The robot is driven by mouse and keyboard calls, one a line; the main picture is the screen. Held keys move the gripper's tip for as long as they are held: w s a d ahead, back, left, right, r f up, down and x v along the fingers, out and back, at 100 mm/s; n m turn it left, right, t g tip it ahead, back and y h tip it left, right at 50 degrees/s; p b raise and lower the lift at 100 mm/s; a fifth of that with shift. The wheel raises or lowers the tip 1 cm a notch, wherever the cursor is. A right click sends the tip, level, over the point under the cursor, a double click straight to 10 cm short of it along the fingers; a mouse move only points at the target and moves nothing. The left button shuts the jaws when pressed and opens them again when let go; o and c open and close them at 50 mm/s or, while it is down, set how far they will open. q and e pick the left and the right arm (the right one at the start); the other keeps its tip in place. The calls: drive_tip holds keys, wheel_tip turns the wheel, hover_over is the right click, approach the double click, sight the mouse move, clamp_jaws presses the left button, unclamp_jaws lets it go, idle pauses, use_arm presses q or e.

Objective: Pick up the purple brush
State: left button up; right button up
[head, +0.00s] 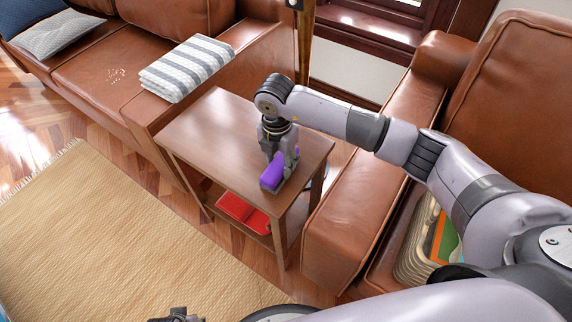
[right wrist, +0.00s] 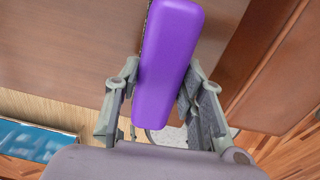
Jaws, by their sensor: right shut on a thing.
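The purple brush (head: 271,172) is at the near right end of the wooden side table (head: 205,122). My right gripper (head: 281,176) points down over that end of the table and is shut on the brush. In the right wrist view the brush (right wrist: 166,62) lies between the two fingers of the gripper (right wrist: 160,97), its long purple side toward the camera. Whether the brush still touches the tabletop I cannot tell. A small dark part at the bottom edge of the head view looks like my left gripper (head: 178,315); its fingers are mostly cut off.
A red item (head: 243,212) lies on the table's lower shelf. A brown leather sofa (head: 110,72) with a striped blanket (head: 186,68) stands left, a leather armchair (head: 350,215) close on the right. A basket (head: 412,255) sits on its seat. The tabletop's left part is clear.

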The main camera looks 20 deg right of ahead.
sight(280, 161)
drive_tip(key=shift+c, duration=1.1)
use_arm(q)
drive_tip(key=shift+w, duration=0.1)
use_arm(e)
drive_tip(key=shift+w+r, duration=0.1)
drive_tip(key=shift+r, duration=0.5)
wheel_tip(280, 161, up, 5)
drive_tip(key=shift+r+p, duration=0.15)
drive_tip(key=shift+p, duration=0.35)
use_arm(q)
drive_tip(key=s+a+f+p, duration=0.1)
drive_tip(key=s+f, duration=0.3)
drive_tip(key=f, duration=0.3)
drive_tip(key=shift+s+a, duration=0.15)
drive_tip(key=shift+a, duration=0.05)
use_arm(e)
wheel_tip(280, 161, up, 14)
drive_tip(key=shift+f, duration=0.25)
drive_tip(key=o, duration=0.7)
use_arm(q)
drive_tip(key=shift+r, duration=0.1)
use_arm(e)
drive_tip(key=c, duration=0.5)
